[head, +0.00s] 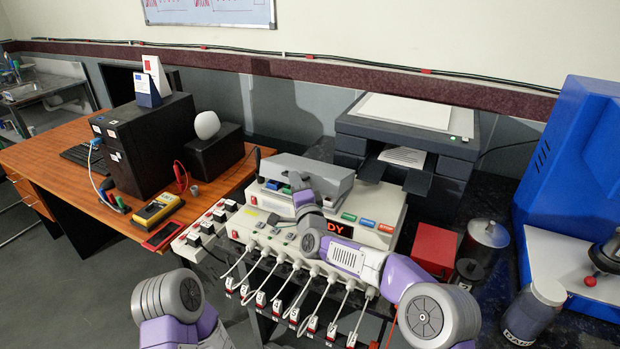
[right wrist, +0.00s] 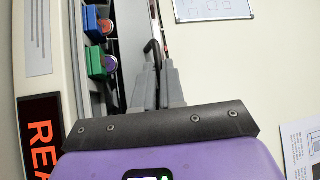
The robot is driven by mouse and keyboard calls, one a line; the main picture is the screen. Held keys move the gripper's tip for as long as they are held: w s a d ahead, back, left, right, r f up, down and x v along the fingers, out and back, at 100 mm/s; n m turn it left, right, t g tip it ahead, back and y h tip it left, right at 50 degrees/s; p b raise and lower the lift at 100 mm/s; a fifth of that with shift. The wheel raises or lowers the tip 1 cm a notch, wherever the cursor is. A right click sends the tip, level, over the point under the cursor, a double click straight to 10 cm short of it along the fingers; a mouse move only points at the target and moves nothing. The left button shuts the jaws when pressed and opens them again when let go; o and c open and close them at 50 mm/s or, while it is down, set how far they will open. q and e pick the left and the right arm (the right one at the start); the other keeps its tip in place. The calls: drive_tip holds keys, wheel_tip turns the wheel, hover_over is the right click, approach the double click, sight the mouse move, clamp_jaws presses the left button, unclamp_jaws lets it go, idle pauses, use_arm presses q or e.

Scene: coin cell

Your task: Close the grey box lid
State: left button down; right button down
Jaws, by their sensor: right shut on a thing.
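The grey lid (head: 315,172) stands raised at the back of the pale tester box (head: 325,240) in the head view. Blue and green holders show in front of it. My right gripper (head: 301,188) is at the lid's front-left part, its fingertips hard to make out. In the right wrist view, the gripper (right wrist: 155,85) is shut on a thin black bent bar (right wrist: 151,47), which looks like a lid handle; its attachment is unclear. The blue holder (right wrist: 95,24) and green holder (right wrist: 96,60) lie left of the fingers. My left gripper is out of view.
A red display (head: 341,230) is on the box front, with several cables hanging below. A printer (head: 405,135) stands behind, a red block (head: 434,249) and dark jars on the right. A black computer case (head: 148,143) stands on the wooden desk at left.

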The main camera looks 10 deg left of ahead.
drive_tip(key=shift+s+d+f+n+t+y, duration=0.15)
drive_tip(key=shift+f+n+t+y, duration=0.25)
drive_tip(key=shift+f, duration=0.8)
drive_tip(key=shift+s+d+f+n+t+y, duration=0.15)
drive_tip(key=shift+f+n, duration=0.45)
drive_tip(key=shift+f, duration=0.6)
drive_tip(key=shift+a, duration=0.1)
drive_tip(key=c, duration=1.5)
unclamp_jaws()
drive_tip(key=shift+w, duration=0.2)
drive_tip(key=shift+s, duration=0.1)
drive_tip(key=shift+a+p+v, duration=0.15)
drive_tip(key=shift+p+v, duration=0.05)
drive_tip(key=shift+v, duration=1.65)
drive_tip(key=shift+a+p+v, duration=0.15)
drive_tip(key=shift+v, duration=1.75)
drive_tip(key=shift+s+r, duration=0.1)
drive_tip(key=shift+s, duration=0.05)
